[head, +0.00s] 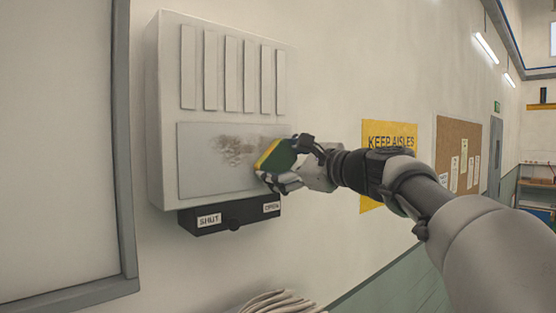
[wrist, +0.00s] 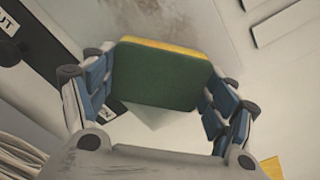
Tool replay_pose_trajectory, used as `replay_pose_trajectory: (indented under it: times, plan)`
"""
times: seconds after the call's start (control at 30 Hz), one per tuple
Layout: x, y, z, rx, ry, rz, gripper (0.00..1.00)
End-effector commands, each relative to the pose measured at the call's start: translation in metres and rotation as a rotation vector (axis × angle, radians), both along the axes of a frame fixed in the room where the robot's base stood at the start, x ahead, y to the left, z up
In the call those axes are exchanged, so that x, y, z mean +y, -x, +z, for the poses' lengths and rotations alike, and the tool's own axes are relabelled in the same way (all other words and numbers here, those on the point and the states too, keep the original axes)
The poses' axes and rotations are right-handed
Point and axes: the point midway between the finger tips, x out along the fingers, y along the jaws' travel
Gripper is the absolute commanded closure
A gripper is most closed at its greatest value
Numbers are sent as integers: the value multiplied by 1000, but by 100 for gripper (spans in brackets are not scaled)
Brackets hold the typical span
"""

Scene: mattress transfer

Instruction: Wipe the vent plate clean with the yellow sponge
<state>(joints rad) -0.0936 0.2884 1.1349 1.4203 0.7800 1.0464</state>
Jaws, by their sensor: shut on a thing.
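The vent plate (head: 205,172) is a pale grey panel on the front of a wall-mounted box, below its upright slats. A brown-grey smudge (head: 234,149) marks its upper middle. The sponge (head: 277,157) is yellow on one face and green on the other. My gripper (head: 276,166) is shut on it at the plate's right end, with the yellow side toward the plate. In the wrist view the sponge (wrist: 158,75) sits between both fingers, green face toward the camera. Part of the smudge shows beyond it on the plate (wrist: 190,22). I cannot tell whether the sponge touches the plate.
Under the plate is a black bar (head: 232,214) with a knob and SHUT and OPEN labels. Pale hoses or cables (head: 282,301) lie below. A yellow sign (head: 388,137) and a cork board (head: 457,150) are on the wall to the right. A grey-framed panel (head: 124,150) stands left.

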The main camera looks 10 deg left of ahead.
Motion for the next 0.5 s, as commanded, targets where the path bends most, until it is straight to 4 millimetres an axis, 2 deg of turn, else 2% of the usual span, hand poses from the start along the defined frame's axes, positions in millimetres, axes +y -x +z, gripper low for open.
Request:
replay_pose_trajectory:
  times: [0.5]
  plan:
    - [24,28,-1,-1,-1,3,41]
